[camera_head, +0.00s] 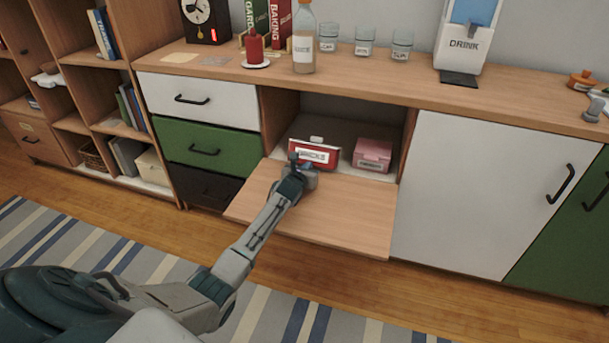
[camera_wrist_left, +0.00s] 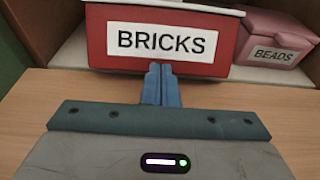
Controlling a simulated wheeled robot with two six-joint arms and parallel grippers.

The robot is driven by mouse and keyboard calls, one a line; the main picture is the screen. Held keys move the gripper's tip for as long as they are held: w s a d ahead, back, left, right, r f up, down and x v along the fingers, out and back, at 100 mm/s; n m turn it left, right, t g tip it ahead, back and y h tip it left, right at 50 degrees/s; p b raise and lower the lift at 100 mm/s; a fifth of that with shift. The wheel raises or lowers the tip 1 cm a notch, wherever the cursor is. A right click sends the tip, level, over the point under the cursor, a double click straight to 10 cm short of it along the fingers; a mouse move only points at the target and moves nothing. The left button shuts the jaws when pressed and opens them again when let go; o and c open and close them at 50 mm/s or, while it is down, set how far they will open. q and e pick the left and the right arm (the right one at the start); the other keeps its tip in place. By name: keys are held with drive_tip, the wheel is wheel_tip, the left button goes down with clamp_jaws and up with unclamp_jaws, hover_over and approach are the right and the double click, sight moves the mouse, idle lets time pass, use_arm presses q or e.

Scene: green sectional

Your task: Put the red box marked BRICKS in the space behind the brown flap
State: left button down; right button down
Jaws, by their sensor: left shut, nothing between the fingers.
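The red box marked BRICKS (camera_head: 315,152) is inside the open compartment, upright, with its label facing out. It fills the top of the left wrist view (camera_wrist_left: 165,42). The brown flap (camera_head: 345,213) is folded down and lies flat in front of the compartment. My left gripper (camera_head: 295,160) is over the flap, right at the front of the red box. In the left wrist view its shut fingers (camera_wrist_left: 159,84) reach the lower front edge of the box; I cannot tell whether they touch it. Nothing is between them. My right gripper is not in view.
A pink box marked BEADS (camera_head: 372,155) stands in the compartment to the right of the red box. Drawers (camera_head: 205,148) are on the left and a white door (camera_head: 465,190) on the right. A bottle (camera_head: 304,45), glasses and a drink dispenser (camera_head: 466,35) stand on the cabinet top.

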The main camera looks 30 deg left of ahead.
sight(311, 159)
use_arm(q)
drive_tip(key=shift+w+a+b, duration=0.2)
drive_tip(key=shift+w+a, duration=0.05)
drive_tip(key=shift+w, duration=0.7)
drive_tip(key=shift+w+a+b, duration=0.15)
drive_tip(key=shift+w+a, duration=0.05)
drive_tip(key=shift+w, duration=0.75)
drive_tip(key=shift+w+a+b, duration=0.25)
drive_tip(key=shift+w+b, duration=0.25)
drive_tip(key=shift+w, duration=0.75)
drive_tip(key=shift+w+a+b, duration=0.2)
drive_tip(key=shift+w+b, duration=0.3)
drive_tip(key=shift+w, duration=0.2)
drive_tip(key=shift+w+a+b, duration=0.15)
drive_tip(key=shift+w+b, duration=0.35)
drive_tip(key=shift+w, duration=0.15)
